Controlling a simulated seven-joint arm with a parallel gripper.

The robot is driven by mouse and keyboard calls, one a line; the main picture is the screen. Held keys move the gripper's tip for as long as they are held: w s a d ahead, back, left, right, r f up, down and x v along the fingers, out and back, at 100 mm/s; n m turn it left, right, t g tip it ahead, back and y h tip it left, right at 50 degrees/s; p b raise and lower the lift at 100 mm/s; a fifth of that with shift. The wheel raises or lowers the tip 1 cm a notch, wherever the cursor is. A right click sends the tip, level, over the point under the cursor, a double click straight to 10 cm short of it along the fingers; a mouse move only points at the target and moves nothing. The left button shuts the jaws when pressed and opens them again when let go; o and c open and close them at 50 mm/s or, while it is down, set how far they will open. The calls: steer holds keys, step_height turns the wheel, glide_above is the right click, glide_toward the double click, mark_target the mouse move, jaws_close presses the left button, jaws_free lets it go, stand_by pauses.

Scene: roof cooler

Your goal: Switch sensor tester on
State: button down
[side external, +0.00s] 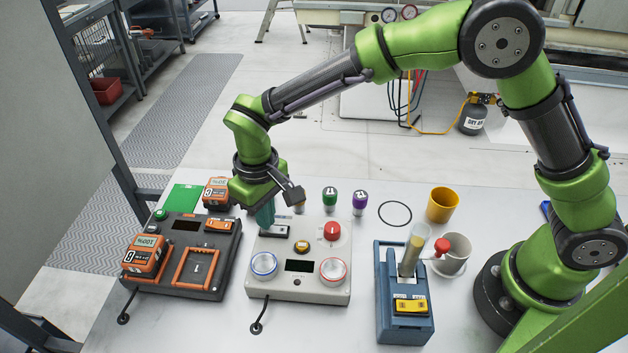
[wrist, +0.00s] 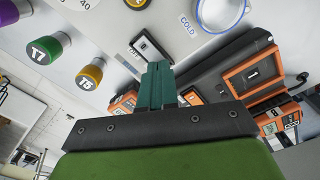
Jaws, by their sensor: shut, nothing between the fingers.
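The sensor tester is a light grey box (side external: 260,285) in the middle of the table in the side view, with a blue ring and a red ring on its top. Its display (side external: 299,265) is dark. A black switch plate (side external: 275,231) sits at its far left; the wrist view shows this switch (wrist: 147,45) just past the fingertips. My gripper (side external: 265,222) is shut and empty, its green fingers pointing down at the switch. In the wrist view the fingers (wrist: 158,68) are together. Whether they touch the switch I cannot tell. The switch position is partly hidden.
A dark battery charger (side external: 190,285) with orange batteries stands close on the left. Green-capped (side external: 330,195) and purple-capped (side external: 360,200) sensors stand behind the tester. On the right are a blue device (side external: 400,320) with a tube, a yellow cup (side external: 443,205) and a white cup (side external: 456,258).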

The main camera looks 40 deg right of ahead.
mark_target(279, 230)
steer(key=shift+f, duration=0.45)
steer(key=shift+r, duration=3.55)
steer(key=shift+s+d+f, duration=0.2)
steer(key=shift+s+d, duration=0.6)
steer(key=shift+s, duration=0.1)
steer(key=s+d+r+m+t, duration=0.2)
steer(key=s+d+r, duration=0.2)
steer(key=d, duration=0.3)
steer(key=s+d+r+m+t+y, duration=0.1)
steer(key=s+d+r+m+t, duration=0.1)
steer(key=s+d+r, duration=0.2)
steer(key=s+d+r+m+t+y, duration=0.1)
steer(key=s+d+r+m+t, duration=0.2)
steer(key=s+d, duration=0.3)
steer(key=d+r, duration=0.1)
steer(key=d, duration=0.4)
steer(key=c, duration=1.8)
jaws_free()
steer(key=shift+c, duration=0.2)
